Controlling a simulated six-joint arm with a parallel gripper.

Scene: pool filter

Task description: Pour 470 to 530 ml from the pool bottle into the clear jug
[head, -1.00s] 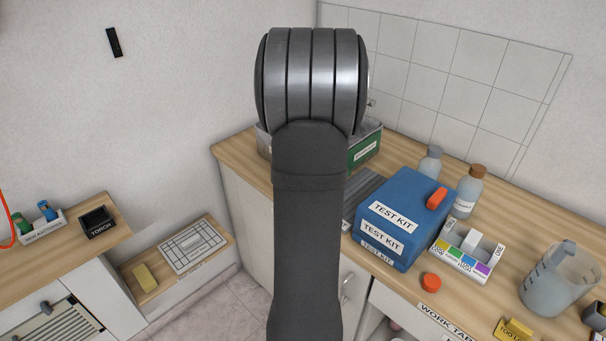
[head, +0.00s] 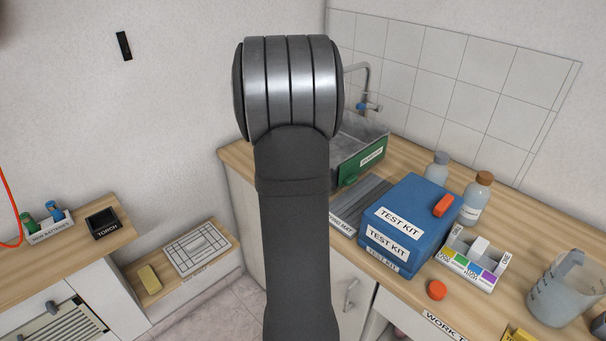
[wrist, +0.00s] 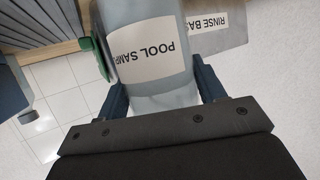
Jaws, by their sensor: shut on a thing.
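My gripper (wrist: 162,98) is shut on the pool bottle (wrist: 155,95), a pale translucent bottle whose white label reads "POOL SAMP" upside down in the wrist view. The bottle's ends are not both visible there. In the head view my arm hides the gripper and the held bottle. The clear jug (head: 550,300) stands upright at the far right of the worktop in the head view, with a handle and marks on its side. It is well apart from my arm. Its contents cannot be read clearly.
A blue test kit (head: 405,222), a colour-block tray (head: 470,262), an orange cap (head: 437,289) and a brown-capped bottle (head: 473,203) lie between basin and jug.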

